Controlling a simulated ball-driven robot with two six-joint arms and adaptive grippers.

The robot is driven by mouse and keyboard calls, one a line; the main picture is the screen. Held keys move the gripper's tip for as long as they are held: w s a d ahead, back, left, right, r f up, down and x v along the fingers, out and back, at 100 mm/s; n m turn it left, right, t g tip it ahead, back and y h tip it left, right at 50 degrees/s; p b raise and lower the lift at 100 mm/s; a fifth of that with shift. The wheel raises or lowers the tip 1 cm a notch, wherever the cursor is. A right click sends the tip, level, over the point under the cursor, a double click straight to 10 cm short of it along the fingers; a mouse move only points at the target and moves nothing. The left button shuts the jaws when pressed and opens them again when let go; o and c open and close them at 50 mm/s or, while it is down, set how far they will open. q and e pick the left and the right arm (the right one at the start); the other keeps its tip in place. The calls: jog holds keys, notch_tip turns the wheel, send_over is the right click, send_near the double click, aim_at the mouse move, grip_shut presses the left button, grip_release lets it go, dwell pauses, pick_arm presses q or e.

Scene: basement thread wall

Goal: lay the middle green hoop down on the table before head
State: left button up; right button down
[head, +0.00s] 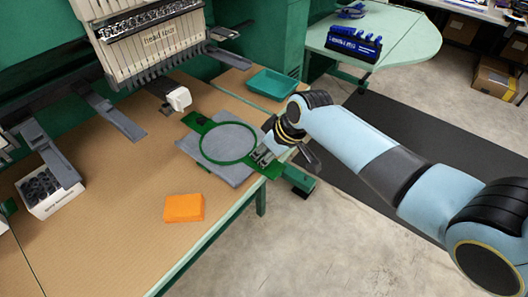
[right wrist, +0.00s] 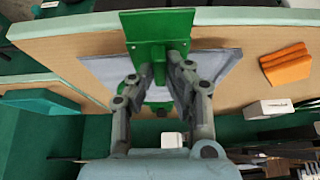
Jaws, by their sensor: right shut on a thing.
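The green hoop (head: 203,146) holds a grey cloth (head: 205,172) and lies about level over the tan table (head: 125,190), in front of the machine head marked "head four" (head: 160,38). I cannot tell whether it touches the table top. My right gripper (head: 262,157) is shut on the hoop's green bracket at its right side, near the table's edge. In the right wrist view, the fingers (right wrist: 159,72) close on the bracket below a wide green plate (right wrist: 158,22), with the grey cloth (right wrist: 105,68) behind. My left gripper is not in view.
An orange block (head: 184,208) lies on the table in front of the hoop. A teal tray (head: 272,84) sits behind it. A white box (head: 50,193) with dark items stands at left.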

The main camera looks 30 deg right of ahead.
jog(key=shift+f, duration=0.15)
dwell(0.4)
jog(key=c, duration=1.2)
grip_release()
jog(key=v, duration=1.2)
jog(key=s+d+f+m+g+b, duration=0.1)
jog(key=s+f+b, duration=0.4)
jog(key=f, duration=0.7)
jog(key=s+f+m+g+h+b, duration=0.1)
jog(key=s+f+g+b, duration=0.15)
jog(key=s+f, duration=0.65)
jog(key=s+d+f+m+g+b, duration=0.1)
jog(key=s+f+b, duration=0.3)
jog(key=f, duration=1.1)
jog(key=s+f+b, duration=0.2)
jog(key=s+f, duration=0.4)
jog(key=s, duration=0.1)
jog(key=s+f+h+b, duration=0.1)
jog(key=s+f+b, duration=0.1)
jog(key=s+f, duration=0.3)
jog(key=s+d+f+h+b, duration=0.1)
jog(key=s+f, duration=0.5)
jog(key=s, duration=0.4)
jog(key=shift+f+m+b, duration=0.3)
jog(key=shift+f+b, duration=0.1)
